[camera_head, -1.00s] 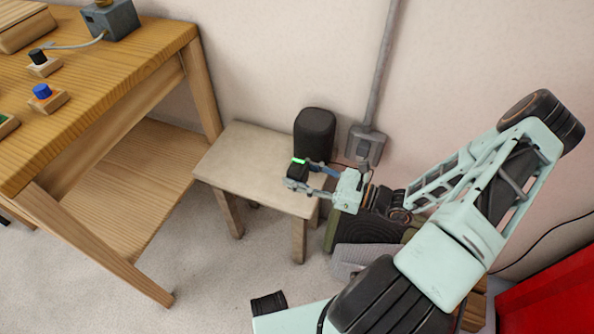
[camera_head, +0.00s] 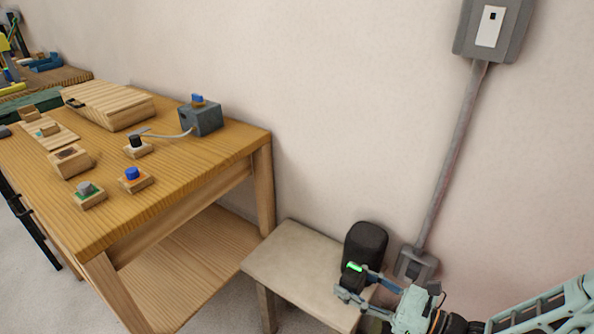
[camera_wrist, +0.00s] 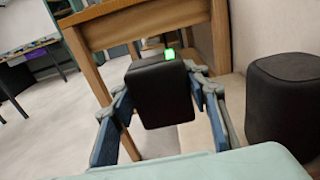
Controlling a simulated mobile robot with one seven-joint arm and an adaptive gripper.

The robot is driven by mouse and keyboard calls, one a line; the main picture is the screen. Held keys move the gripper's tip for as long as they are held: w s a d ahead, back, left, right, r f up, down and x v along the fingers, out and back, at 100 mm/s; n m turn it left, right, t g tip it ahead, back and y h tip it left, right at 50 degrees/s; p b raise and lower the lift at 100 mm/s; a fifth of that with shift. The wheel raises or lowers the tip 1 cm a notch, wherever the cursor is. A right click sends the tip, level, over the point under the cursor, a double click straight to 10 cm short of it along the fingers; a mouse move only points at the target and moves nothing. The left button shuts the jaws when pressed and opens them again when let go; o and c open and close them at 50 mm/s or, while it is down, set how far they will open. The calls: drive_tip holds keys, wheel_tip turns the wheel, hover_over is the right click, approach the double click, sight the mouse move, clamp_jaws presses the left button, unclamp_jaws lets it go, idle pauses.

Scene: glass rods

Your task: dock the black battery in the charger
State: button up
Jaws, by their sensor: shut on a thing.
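The black battery (camera_head: 352,280), a dark block with a lit green strip on top, is between the fingers of my gripper (camera_head: 358,283). In the wrist view the battery (camera_wrist: 161,98) is between the two blue-padded fingers, its green light at its upper right corner. The gripper is shut on it and holds it over or near the pale stool; whether it touches the stool top cannot be told. No thing in view can be named the charger with certainty. A grey box (camera_head: 203,120) with a blue top piece and a cable stands at the workbench's back right.
A black rounded container (camera_head: 366,245) stands on the stool (camera_head: 292,252), close beside the gripper. The wooden workbench (camera_head: 205,165) is to the left, with small wooden blocks and knobs on it. A wall box (camera_head: 416,265) with a conduit is behind the stool.

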drive_tip(key=w+r, duration=1.1)
drive_tip(key=r, duration=0.1)
wheel_tip(320, 180, up, 21)
drive_tip(key=m+t+h+p, duration=0.5)
drive_tip(key=p, duration=2.3)
drive_tip(key=shift+s+f+h+p, duration=0.15)
drive_tip(key=shift+s+h+p, duration=0.05)
drive_tip(key=shift+h+p, duration=0.15)
drive_tip(key=shift+a, duration=0.1)
